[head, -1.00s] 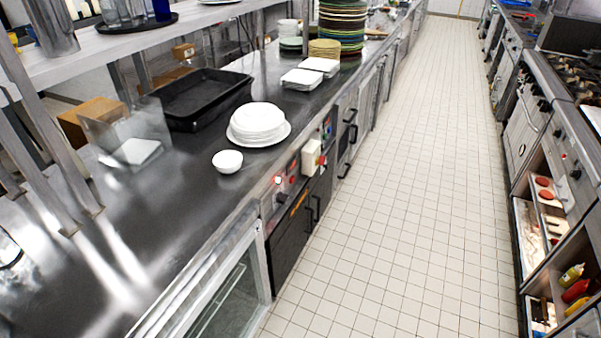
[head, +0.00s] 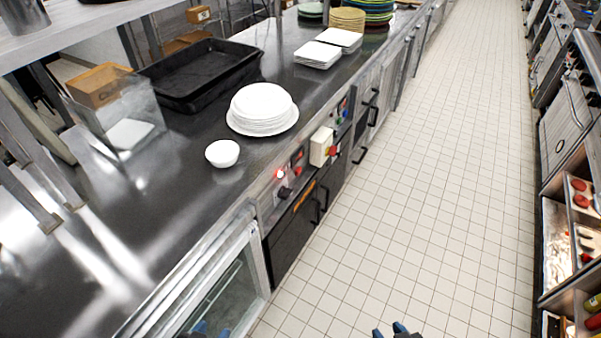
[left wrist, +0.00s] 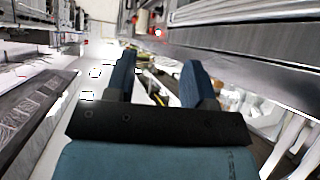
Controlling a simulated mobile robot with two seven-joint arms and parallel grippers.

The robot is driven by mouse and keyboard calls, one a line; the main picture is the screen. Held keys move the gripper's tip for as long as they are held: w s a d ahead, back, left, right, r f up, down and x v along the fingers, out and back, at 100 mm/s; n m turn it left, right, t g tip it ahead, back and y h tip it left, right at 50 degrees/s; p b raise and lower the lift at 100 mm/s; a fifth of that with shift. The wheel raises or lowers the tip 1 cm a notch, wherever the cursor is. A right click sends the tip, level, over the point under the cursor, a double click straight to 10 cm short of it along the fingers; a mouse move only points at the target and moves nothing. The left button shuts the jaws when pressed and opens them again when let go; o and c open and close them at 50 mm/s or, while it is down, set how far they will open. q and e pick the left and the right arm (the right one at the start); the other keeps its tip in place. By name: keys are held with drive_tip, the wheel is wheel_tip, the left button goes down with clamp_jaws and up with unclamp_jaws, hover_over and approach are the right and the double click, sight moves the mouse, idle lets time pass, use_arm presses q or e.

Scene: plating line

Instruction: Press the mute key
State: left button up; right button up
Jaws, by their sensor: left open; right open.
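The control panel (head: 270,200) is on the counter's front face in the head view. It carries a lit red lamp (head: 280,174), a black knob (head: 284,192) and red buttons (head: 298,170). Small coloured buttons (head: 342,112) sit farther along. No mute label is readable, so I cannot tell which is the mute key. My left gripper (head: 208,329) shows at the bottom edge, below the panel. In the left wrist view its blue fingers (left wrist: 158,78) are apart with nothing between them, and a red glow (left wrist: 158,32) shows beyond. My right gripper (head: 391,331) is open at the bottom edge, over the floor.
A white box with a red switch (head: 321,147) juts from the counter front. Black door handles (head: 318,205) stick out below. A white bowl (head: 222,153) and stacked white plates (head: 262,108) stand above the panel. The tiled aisle (head: 430,200) is clear.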

use_arm(q)
drive_tip(key=c, duration=0.7)
clamp_jaws()
drive_tip(key=shift+w, duration=0.15)
idle(0.7)
